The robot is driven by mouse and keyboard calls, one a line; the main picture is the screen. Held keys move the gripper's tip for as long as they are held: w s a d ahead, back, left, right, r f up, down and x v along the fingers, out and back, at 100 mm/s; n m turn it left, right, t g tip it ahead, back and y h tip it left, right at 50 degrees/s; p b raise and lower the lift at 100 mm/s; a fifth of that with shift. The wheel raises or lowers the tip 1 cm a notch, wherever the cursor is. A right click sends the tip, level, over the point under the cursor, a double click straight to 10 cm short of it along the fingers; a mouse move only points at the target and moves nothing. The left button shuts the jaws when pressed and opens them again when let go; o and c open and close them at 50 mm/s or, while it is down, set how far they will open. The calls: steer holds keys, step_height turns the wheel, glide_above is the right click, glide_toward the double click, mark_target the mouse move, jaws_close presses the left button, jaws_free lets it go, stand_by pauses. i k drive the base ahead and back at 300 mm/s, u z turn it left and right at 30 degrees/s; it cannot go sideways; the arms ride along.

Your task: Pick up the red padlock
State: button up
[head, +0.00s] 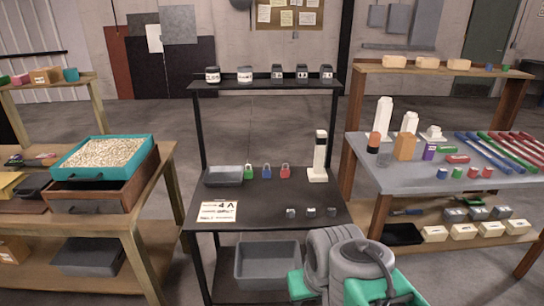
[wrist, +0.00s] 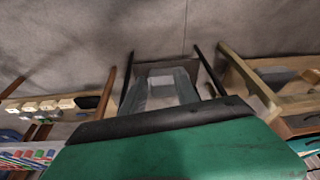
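The red padlock (head: 285,171) stands on the dark top of the middle cart (head: 270,195), in the head view. It is the rightmost of three padlocks in a row, with the blue padlock (head: 266,171) and the green padlock (head: 249,172) to its left. I cannot make out the red padlock in the wrist view. My grey and green arm is low in the head view, in front of the cart and apart from the padlock. A green surface with a black edge fills the bottom of the wrist view.
A white stand (head: 319,160) rises just right of the red padlock. A grey tray (head: 223,176) is left of the padlocks; a label card (head: 217,212) and small dark items (head: 311,212) lie nearer. An upper shelf (head: 265,86) with jars overhangs the back.

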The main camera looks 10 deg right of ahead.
mark_target(284, 172)
steer(key=z, duration=0.1)
steer(key=i, duration=1.6)
steer(key=z, duration=0.15)
